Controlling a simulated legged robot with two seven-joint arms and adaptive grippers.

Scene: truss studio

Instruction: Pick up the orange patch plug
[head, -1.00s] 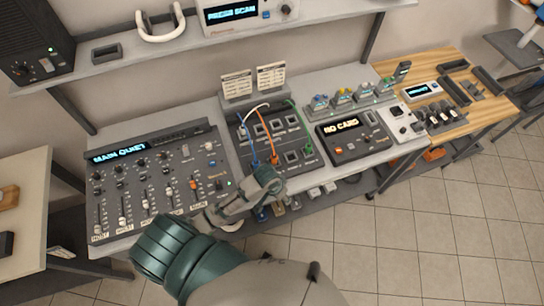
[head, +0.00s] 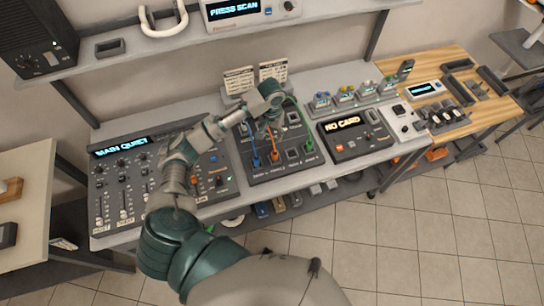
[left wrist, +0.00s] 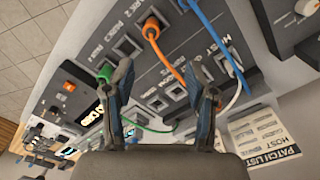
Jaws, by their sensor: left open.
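The orange patch plug (head: 275,157) sits in a lower-row socket of the dark patch panel (head: 284,174), with an orange cable rising from it. In the left wrist view the orange plug (left wrist: 151,30) is beyond my fingertips, toward the top. My left gripper (head: 268,104) is over the panel's upper part, on the far side of the plug, and hides the upper sockets. Its fingers (left wrist: 168,80) are open and apart, with the orange cable running toward the right finger. Whether the cable's other end is plugged in is hidden. My right gripper is not in view.
A blue plug (head: 256,162) is close left of the orange one, and a green plug (head: 309,145) is to the right. A white cable (left wrist: 238,92) loops nearby. Upright patch list cards (head: 240,80) stand behind the panel. A mixer (head: 125,185) is left; a card reader (head: 354,136) is right.

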